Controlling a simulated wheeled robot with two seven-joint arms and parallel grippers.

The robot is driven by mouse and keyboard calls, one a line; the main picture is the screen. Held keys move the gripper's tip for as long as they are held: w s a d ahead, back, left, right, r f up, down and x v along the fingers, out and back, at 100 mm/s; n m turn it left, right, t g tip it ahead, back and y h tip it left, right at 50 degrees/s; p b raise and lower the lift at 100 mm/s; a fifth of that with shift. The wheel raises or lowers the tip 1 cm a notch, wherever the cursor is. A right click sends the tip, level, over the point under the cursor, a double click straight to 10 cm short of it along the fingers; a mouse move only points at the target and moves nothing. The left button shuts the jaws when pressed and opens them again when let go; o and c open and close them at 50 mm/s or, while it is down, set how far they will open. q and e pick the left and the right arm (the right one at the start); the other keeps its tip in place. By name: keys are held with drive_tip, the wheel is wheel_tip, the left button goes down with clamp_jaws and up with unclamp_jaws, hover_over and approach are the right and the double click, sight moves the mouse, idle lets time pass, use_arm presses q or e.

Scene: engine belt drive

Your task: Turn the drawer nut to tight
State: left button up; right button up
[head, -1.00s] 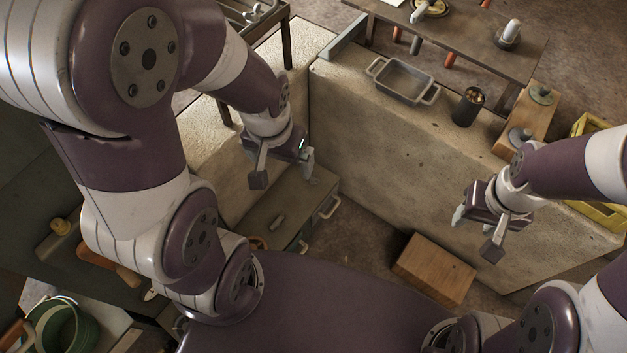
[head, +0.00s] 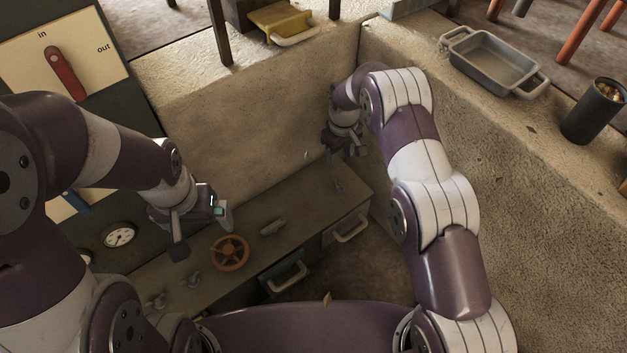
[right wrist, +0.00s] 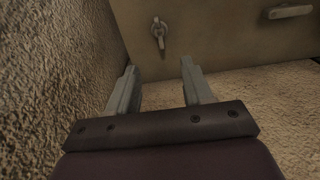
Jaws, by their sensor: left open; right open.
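A small grey wing nut (right wrist: 158,33) sits on the cabinet panel in the right wrist view, left of a drawer handle (right wrist: 290,12). In the head view a wing nut (head: 339,185) shows on the panel near the right drawer, just below my right gripper (head: 346,160). My right gripper also shows in the right wrist view (right wrist: 162,88), its two fingers apart and empty, the nut a little beyond and above them. My left gripper (head: 203,234) is open and empty above the orange handwheel (head: 229,253).
Two more wing nuts (head: 190,280) and a grey knob (head: 273,227) are on the same cabinet. A drawer with a pale handle (head: 352,229) is at its right end. Rough stone walls (head: 260,110) stand close behind and right of my right gripper.

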sight(339, 185)
drive_tip(key=f+b, duration=0.2)
drive_tip(key=f, duration=0.2)
drive_tip(key=f+b, duration=0.2)
drive_tip(key=f, duration=0.2)
drive_tip(key=f+b, duration=0.2)
drive_tip(key=f, duration=0.3)
drive_tip(key=shift+s+d, duration=0.2)
drive_tip(key=shift+s, duration=0.05)
drive_tip(key=shift+r, duration=0.1)
clamp_jaws()
